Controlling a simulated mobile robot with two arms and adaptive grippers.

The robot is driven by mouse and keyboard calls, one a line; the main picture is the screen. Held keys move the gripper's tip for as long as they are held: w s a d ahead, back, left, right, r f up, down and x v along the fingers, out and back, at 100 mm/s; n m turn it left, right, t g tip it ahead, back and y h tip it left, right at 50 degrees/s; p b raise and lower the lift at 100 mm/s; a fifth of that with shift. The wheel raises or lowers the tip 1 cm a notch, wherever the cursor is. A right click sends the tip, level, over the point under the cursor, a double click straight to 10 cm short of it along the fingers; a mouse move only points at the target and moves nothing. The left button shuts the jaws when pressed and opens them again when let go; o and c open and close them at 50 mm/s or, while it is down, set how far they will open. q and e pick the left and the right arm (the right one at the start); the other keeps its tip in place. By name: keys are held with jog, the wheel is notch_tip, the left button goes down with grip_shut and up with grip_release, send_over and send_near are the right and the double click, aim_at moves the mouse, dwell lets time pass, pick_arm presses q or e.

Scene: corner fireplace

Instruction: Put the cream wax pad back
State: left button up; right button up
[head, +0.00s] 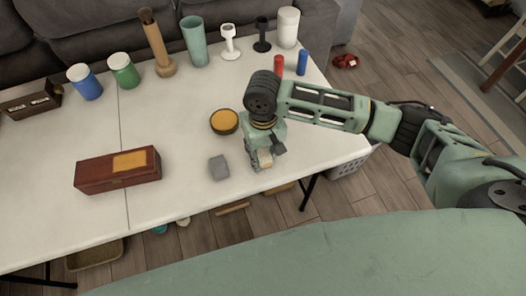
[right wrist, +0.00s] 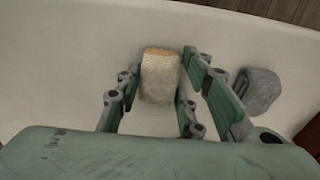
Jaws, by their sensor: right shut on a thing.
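The cream wax pad (right wrist: 160,75) is a small pale block with a tan top end, seen between the green fingers in the right wrist view. In the head view its pale end (head: 265,158) shows low at the fingertips, near the table's front edge. My right gripper (head: 263,155) points down and is shut on the pad; the wrist hides part of it. I cannot tell whether the pad touches the table. My left gripper is not in view.
A grey block (head: 219,168) lies just left of the gripper. A round dark tin with an orange top (head: 224,122) is behind it. A reddish wooden box (head: 100,177) sits left. Cups and cylinders line the back of the white table (head: 180,205).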

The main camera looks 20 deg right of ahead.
aim_at(263, 153)
jog(key=o, duration=1)
jog(key=shift+f, duration=0.1)
notch_tip(263, 153, up, 12)
jog(key=shift+r, duration=0.2)
dwell(0.3)
